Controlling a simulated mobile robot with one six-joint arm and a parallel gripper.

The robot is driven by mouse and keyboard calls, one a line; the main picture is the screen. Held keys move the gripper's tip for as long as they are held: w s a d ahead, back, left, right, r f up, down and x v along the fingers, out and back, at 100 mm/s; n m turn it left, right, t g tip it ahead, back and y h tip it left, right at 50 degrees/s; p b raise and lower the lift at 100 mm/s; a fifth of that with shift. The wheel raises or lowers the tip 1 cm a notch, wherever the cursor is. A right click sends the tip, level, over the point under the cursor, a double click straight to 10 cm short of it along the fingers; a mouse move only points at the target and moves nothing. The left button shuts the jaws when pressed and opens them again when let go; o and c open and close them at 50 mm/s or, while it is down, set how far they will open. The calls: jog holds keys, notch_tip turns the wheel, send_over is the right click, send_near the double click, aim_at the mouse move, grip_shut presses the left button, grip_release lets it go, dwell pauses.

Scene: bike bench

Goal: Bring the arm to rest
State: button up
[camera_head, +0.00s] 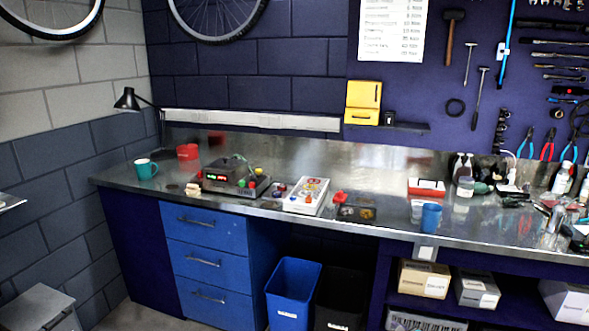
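My gripper and arm do not show in the head camera view, so I cannot see their pose or whether the gripper holds anything. The long metal-topped workbench (375,226) runs across the view, with tools and small items on it. The task names no object of its own.
A teal mug (146,169), a black desk lamp (128,100), a dark device (235,177), a white panel with buttons (307,196) and a blue cup (431,217) stand on the bench. A blue bin (292,293) stands below. The bench's right end is crowded.

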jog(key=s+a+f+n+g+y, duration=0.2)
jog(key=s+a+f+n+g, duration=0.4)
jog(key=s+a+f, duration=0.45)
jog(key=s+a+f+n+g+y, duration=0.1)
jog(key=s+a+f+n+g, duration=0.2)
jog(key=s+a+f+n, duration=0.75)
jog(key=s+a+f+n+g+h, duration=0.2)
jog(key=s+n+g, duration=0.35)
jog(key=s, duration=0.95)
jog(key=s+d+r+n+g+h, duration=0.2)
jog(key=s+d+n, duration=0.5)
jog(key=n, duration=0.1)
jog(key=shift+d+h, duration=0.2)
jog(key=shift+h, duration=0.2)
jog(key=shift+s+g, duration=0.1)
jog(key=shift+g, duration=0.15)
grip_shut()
